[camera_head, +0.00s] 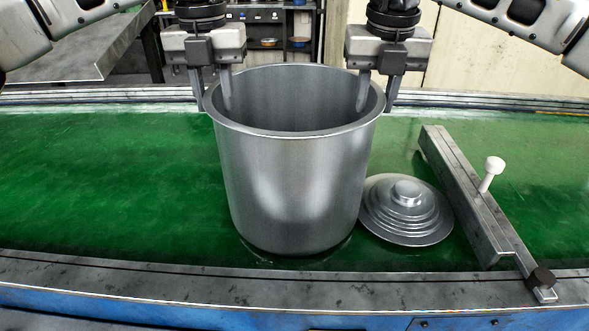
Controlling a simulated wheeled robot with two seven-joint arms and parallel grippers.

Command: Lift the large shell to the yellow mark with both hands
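The large shell, a grey metal pot with an open top (290,180), stands upright on the green belt in the middle of the head view. My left gripper (212,105) points down at the left of its rim, one finger outside the wall and one inside. My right gripper (376,105) straddles the right of the rim in the same way. Both grippers look open, with gaps between fingers and wall. I cannot make out a clear yellow mark by the shell.
A stepped round metal lid (406,209) lies on the green belt (100,190) just right of the shell. A slanted metal bar (465,195) with a white knob (492,172) crosses the belt farther right. The belt to the left is clear.

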